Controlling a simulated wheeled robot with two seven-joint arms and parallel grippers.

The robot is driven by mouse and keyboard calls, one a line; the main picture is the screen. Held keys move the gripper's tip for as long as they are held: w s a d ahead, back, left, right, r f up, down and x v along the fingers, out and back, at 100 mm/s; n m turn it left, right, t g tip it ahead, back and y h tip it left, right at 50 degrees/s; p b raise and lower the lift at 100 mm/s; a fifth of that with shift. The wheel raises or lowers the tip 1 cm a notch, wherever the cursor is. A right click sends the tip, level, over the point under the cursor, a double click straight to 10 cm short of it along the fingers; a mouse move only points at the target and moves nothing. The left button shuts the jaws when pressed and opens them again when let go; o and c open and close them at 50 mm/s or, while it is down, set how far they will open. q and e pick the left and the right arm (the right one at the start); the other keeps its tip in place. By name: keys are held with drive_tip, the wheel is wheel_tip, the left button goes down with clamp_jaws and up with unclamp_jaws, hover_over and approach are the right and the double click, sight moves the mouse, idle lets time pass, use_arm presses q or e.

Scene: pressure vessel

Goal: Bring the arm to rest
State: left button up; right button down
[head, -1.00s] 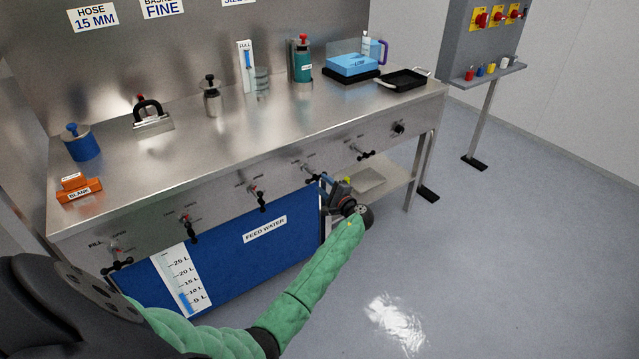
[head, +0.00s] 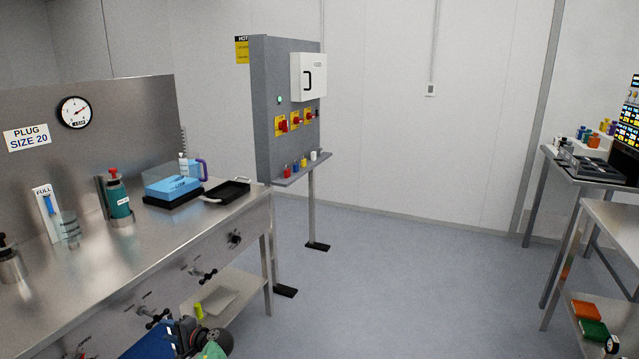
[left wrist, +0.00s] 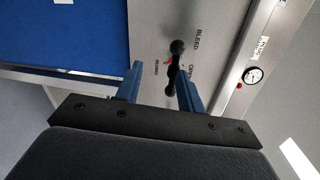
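My left gripper shows at the bottom edge of the head view (head: 180,330), mostly cut off, with a bit of green sleeve below it. It is by the front panel of the steel bench (head: 165,235), next to a black valve handle (head: 153,317). In the left wrist view my left gripper (left wrist: 160,70) has its two blue fingers apart. A black handle (left wrist: 176,62) labelled BLEED shows beyond them, close to the right finger; I cannot tell whether they touch. Nothing is seen held. My right gripper is not in view.
A grey switch cabinet (head: 272,110) stands past the bench end. A black tray (head: 227,189), blue box (head: 172,186) and green bottle (head: 118,200) stand on the bench. Another table (head: 612,215) is at the right. The floor between is clear.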

use_arm(q)
drive_tip(key=d+r+n+h, duration=0.4)
drive_tip(key=d+r, duration=0.2)
drive_tip(key=s+d+r+t+h, duration=0.1)
drive_tip(key=s+d+t+h, duration=0.1)
drive_tip(key=s+d+h, duration=1.25)
drive_tip(key=s+d+f+m+g+y+p, duration=0.1)
drive_tip(key=s+d, duration=0.5)
drive_tip(key=s, duration=0.4)
drive_tip(key=s+d+f+g, duration=0.1)
drive_tip(key=s+d, duration=0.5)
drive_tip(key=s, duration=0.3)
drive_tip(key=s+f+g, duration=0.1)
drive_tip(key=s+f, duration=0.1)
drive_tip(key=s, duration=0.4)
drive_tip(key=s+f+g, duration=0.1)
drive_tip(key=s+f, duration=0.2)
drive_tip(key=s, duration=0.3)
drive_tip(key=s+d+f+g, duration=0.1)
drive_tip(key=s+f, duration=0.2)
drive_tip(key=s, duration=0.3)
drive_tip(key=shift+p, duration=0.3)
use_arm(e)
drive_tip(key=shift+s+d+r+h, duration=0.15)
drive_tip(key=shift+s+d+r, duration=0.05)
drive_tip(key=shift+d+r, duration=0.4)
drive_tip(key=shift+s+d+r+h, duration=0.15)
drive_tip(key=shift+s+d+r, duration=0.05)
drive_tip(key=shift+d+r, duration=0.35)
